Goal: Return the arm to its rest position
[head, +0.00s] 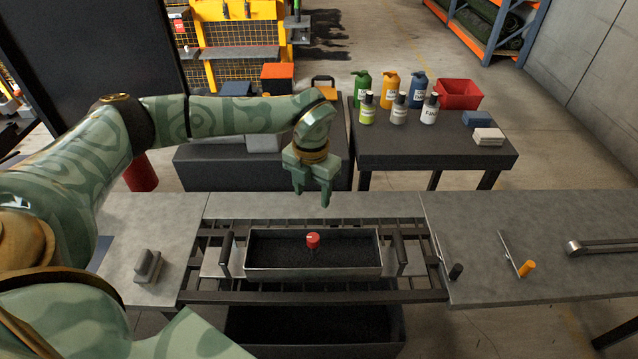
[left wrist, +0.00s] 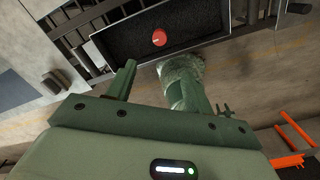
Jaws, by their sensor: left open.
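My left arm (head: 238,116) reaches in from the left in the head view, green with a camouflage pattern. My left gripper (head: 312,200) points down above the far side of the workbench, behind the black tray (head: 262,273). It is open and nothing shows between its fingers. In the left wrist view its fingers (left wrist: 155,88) are apart with the tray (left wrist: 112,60) beyond them. A red knob (head: 313,240) stands in the tray; it also shows in the left wrist view (left wrist: 159,37). My right gripper is not in view.
The tray has dark handles at both ends and sits on a slatted grate (head: 420,262). A grey block (head: 148,266) lies left. Tools with black and orange ends (head: 527,268) lie right. A back table (head: 440,152) holds bottles, a red bin (head: 459,94) and small blocks.

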